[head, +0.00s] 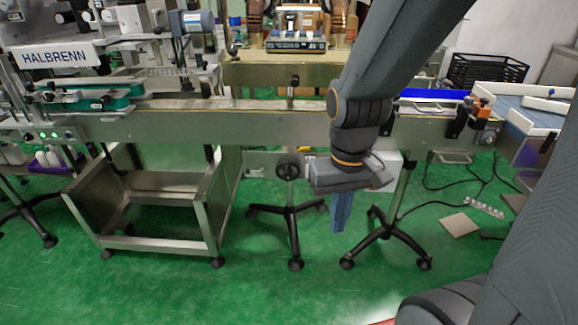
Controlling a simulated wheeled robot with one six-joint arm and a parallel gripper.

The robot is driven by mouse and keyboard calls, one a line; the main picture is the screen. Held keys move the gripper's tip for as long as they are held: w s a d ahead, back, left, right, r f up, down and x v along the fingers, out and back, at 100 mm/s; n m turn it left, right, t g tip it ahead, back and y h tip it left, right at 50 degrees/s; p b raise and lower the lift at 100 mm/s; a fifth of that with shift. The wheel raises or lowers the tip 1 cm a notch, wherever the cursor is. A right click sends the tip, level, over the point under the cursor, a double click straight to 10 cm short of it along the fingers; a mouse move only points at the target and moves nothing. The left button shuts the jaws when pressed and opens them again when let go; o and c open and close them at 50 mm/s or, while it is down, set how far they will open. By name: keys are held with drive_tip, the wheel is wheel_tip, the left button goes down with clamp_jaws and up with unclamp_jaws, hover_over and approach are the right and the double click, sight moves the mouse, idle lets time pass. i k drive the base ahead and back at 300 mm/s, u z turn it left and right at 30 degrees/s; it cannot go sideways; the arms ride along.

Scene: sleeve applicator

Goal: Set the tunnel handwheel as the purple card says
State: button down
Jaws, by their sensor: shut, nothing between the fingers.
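A small black handwheel (288,171) sits on the front below the conveyor, above a wheeled stand; I cannot tell whether it is the tunnel's. My gripper (338,228) points down in front of the conveyor, to the right of and lower than this handwheel, apart from it. Its bluish fingers are together and hold nothing. I cannot make out a purple card or any setting marks. My arm hides part of the conveyor's right half and what lies behind it.
The long metal conveyor (240,125) crosses the view. A steel frame cart (160,243) stands at left. Black castor stands (385,232) stand under the conveyor. Cables and a flat plate (460,225) lie on the floor at right. The green floor in front is mostly clear.

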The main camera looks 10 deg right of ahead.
sight(287, 175)
drive_tip(key=i, duration=0.25)
drive_tip(key=u, duration=1.2)
drive_tip(key=k, duration=1.35)
drive_tip(key=z, duration=1.6)
drive_tip(key=i, duration=1)
drive_tip(key=u, duration=0.05)
